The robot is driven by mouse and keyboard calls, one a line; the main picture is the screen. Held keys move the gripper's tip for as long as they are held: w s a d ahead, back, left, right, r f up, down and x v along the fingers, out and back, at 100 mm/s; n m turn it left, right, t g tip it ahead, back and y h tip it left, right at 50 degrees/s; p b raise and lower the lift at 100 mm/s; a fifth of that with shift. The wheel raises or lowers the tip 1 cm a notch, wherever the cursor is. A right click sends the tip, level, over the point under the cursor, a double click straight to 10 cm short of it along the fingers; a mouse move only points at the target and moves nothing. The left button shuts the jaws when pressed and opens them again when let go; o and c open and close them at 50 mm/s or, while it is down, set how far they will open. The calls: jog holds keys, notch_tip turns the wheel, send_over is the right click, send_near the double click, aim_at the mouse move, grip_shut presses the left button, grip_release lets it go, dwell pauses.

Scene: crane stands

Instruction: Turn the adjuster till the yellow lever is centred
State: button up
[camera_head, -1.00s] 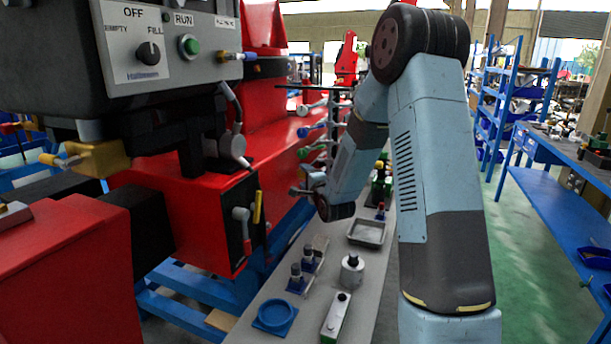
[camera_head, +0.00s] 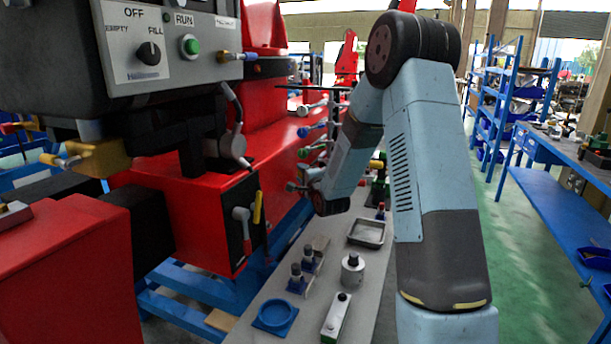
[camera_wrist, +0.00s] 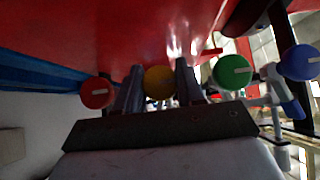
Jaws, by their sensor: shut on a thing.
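In the wrist view, a round yellow knob (camera_wrist: 159,82) with its face toward the camera sits between the two fingers of my gripper (camera_wrist: 160,90), which is shut on it. In the head view my gripper (camera_head: 297,187) is small, beside the red machine's side, and the knob there is hidden. A yellow lever (camera_head: 257,207) stands nearly upright, slightly tilted, on the machine's black panel (camera_head: 240,232), beside a grey handle. I cannot tell whether it is centred.
A red knob (camera_wrist: 96,92) is left of my fingers, a green knob (camera_wrist: 234,71) close on the right and a blue knob (camera_wrist: 300,62) further right. A narrow grey bench (camera_head: 262,292) below holds a blue dish (camera_head: 275,316), a metal tray (camera_head: 367,233) and small parts.

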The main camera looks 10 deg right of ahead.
jog(key=shift+f, duration=0.1)
jog(key=shift+c, duration=1.4)
jog(key=shift+d, duration=0.3)
jog(key=shift+s+a, duration=0.1)
jog(key=shift+a, duration=0.15)
